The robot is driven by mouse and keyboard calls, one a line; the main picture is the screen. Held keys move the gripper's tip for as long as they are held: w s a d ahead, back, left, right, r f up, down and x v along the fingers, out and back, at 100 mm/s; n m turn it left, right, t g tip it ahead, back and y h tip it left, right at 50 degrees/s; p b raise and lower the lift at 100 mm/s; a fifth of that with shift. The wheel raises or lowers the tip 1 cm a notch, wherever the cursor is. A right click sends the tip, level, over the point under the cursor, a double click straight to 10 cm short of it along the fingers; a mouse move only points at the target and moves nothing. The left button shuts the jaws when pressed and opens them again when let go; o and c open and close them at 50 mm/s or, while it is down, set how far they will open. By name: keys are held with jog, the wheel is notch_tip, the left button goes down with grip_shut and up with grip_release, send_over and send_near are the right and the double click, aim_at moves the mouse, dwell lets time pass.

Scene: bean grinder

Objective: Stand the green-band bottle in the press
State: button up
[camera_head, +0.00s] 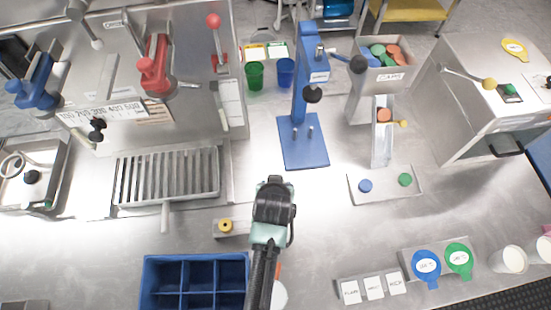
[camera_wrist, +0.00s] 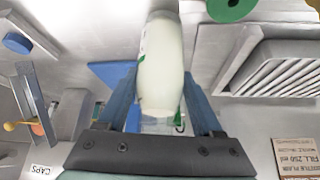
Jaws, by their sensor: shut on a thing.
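In the wrist view a white bottle (camera_wrist: 162,65) stands between the two blue fingers of my gripper (camera_wrist: 160,100), which is shut on it. The bottle is hidden there by my arm. The press has an upright column, a lever with a black knob, and two small pegs on its bare base.
A slatted grey rack (camera_head: 165,178) lies left of the press. The caps chute (camera_head: 382,145) and a plate (camera_head: 385,186) with blue and green caps are to the right. Green (camera_head: 254,76) and blue (camera_head: 285,72) cups stand behind. A blue divided crate (camera_head: 196,258) is in front.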

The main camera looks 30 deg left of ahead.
jog(key=shift+f, duration=0.2)
jog(key=shift+f, duration=0.15)
jog(key=o, duration=1.4)
jog(key=shift+o, duration=0.2)
